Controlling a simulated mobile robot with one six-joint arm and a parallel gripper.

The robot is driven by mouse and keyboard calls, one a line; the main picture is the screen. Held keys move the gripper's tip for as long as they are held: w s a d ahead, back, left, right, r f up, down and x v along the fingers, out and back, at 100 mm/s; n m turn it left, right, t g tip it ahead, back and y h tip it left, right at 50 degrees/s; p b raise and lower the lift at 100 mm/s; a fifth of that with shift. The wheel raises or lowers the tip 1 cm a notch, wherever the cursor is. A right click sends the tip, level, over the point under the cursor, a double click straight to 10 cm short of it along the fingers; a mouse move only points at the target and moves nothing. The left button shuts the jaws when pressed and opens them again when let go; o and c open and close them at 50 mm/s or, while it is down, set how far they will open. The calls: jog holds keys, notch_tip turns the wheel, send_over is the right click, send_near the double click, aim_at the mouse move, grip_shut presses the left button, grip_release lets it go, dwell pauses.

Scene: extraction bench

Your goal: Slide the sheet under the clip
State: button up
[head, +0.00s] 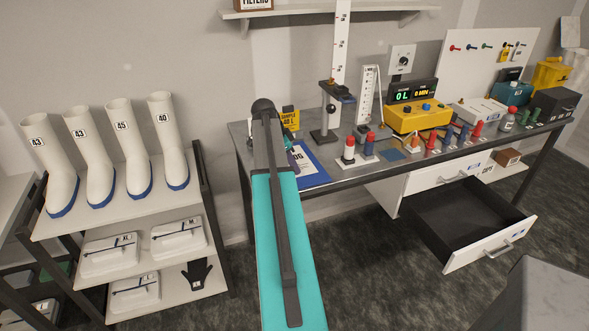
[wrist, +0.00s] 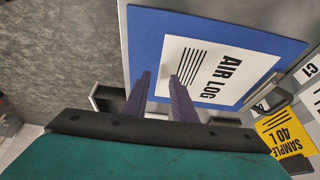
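The white sheet (wrist: 212,88), printed AIR LOG, lies on a blue clipboard (wrist: 147,32) in the wrist view. The metal clip (wrist: 264,93) is at the clipboard's lower right edge, close to the sheet's end. I cannot tell whether any of the sheet is under it. My gripper (wrist: 159,76) has its two purple fingers apart, with a gap between them, over the near edge of the clipboard and sheet. I cannot tell if they touch it.
A yellow SAMPLE 40 L card (wrist: 285,133) lies beside the clip. A stand with a post (head: 326,115), a yellow meter (head: 418,117) and several red and blue pegs occupy the bench. A drawer (head: 470,225) hangs open below. Boots stand on a shelf (head: 120,205) at left.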

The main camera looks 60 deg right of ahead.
jog(key=b+v, duration=0.2)
jog(key=v, duration=0.9)
jog(key=shift+r+b, duration=0.3)
jog(key=shift+a, duration=0.1)
jog(key=shift+w, duration=0.1)
